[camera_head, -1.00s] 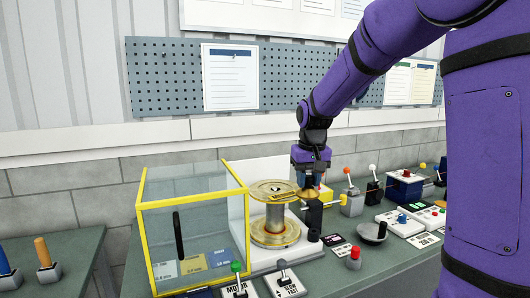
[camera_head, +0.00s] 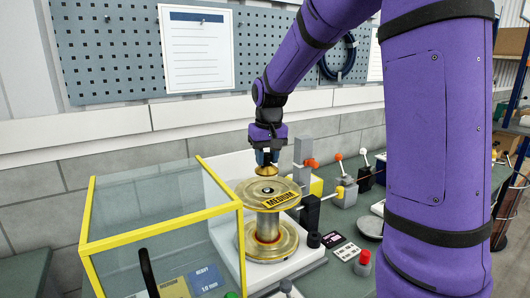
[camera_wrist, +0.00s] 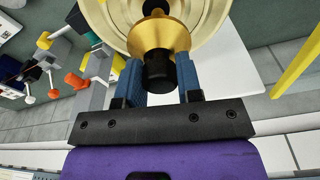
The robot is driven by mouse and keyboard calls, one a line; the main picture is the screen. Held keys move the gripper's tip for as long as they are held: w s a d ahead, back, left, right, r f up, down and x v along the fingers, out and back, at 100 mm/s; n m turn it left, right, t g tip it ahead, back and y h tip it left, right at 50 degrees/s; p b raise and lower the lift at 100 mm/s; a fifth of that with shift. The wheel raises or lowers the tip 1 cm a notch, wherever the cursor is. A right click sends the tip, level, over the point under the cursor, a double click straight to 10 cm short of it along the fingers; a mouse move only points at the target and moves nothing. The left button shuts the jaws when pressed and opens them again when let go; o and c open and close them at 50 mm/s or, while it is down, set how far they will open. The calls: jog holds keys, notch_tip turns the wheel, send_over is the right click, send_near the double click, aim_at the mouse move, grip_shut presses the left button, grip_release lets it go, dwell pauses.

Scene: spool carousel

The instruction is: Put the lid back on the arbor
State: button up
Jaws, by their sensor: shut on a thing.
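The lid (camera_head: 266,171) is a brass cone with a black knob. My gripper (camera_head: 267,158) is shut on its knob, and the lid hangs level just above the spool. In the wrist view the lid (camera_wrist: 158,34) sits in front of the two blue fingers (camera_wrist: 158,78), with the black knob between them. The brass spool (camera_head: 265,243) stands upright, with a yellow MEDIUM label on its top flange. A small dark spot at the flange's centre shows under the lid. The arbor itself is mostly hidden inside the spool. I cannot tell whether the lid touches anything.
A clear guard box with a yellow frame (camera_head: 165,229) stands open close to the left of the spool. A black block (camera_head: 310,212) with a thin rod stands right of the spool. Several levers and a red button (camera_head: 364,257) lie farther right. A white panel is behind.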

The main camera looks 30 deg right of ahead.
jog(key=shift+f, duration=2.5)
jog(key=shift+f, duration=0.2)
dwell(0.5)
jog(key=o, duration=1.6)
jog(key=shift+c, duration=0.2)
jog(key=shift+r, duration=3.5)
